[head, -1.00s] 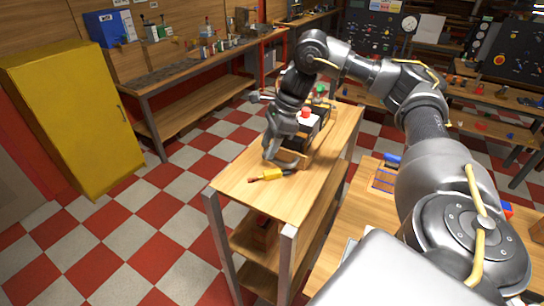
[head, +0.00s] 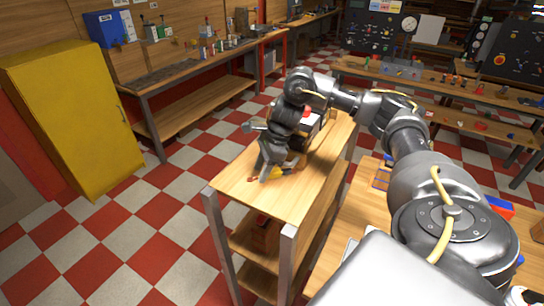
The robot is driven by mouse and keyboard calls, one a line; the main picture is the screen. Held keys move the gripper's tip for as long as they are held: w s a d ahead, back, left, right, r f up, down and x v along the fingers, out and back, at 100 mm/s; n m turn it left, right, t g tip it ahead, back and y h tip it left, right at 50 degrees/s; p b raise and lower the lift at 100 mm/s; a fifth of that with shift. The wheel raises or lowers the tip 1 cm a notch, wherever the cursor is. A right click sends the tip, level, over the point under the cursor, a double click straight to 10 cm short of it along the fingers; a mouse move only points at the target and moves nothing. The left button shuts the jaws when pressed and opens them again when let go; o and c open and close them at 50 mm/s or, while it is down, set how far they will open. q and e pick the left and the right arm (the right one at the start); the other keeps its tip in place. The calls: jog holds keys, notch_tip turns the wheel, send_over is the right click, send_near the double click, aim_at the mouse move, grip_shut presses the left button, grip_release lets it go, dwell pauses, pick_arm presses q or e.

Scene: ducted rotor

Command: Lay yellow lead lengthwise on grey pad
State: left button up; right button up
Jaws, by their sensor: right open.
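A short yellow piece (head: 277,173) with a reddish left tip lies on the top of the narrow wooden cart. It looks like the yellow lead, but it is small and partly covered. My right gripper (head: 270,172) points down right at it, with its fingers open in front of and beside it. I cannot tell whether the fingers touch it. No grey pad can be made out; my right arm covers part of the cart top. My left gripper is not in view.
The cart top (head: 300,195) is bare at its near end. A device with a red button (head: 306,112) stands farther back on it, behind my right wrist. A wooden table (head: 352,215) is at the right, and a yellow cabinet (head: 70,120) stands at the far left.

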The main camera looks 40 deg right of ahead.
jog(key=shift+w+a+f, duration=0.1)
jog(key=shift+a+f, duration=0.15)
jog(key=shift+f, duration=0.2)
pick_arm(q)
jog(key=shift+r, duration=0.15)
pick_arm(e)
grip_shut()
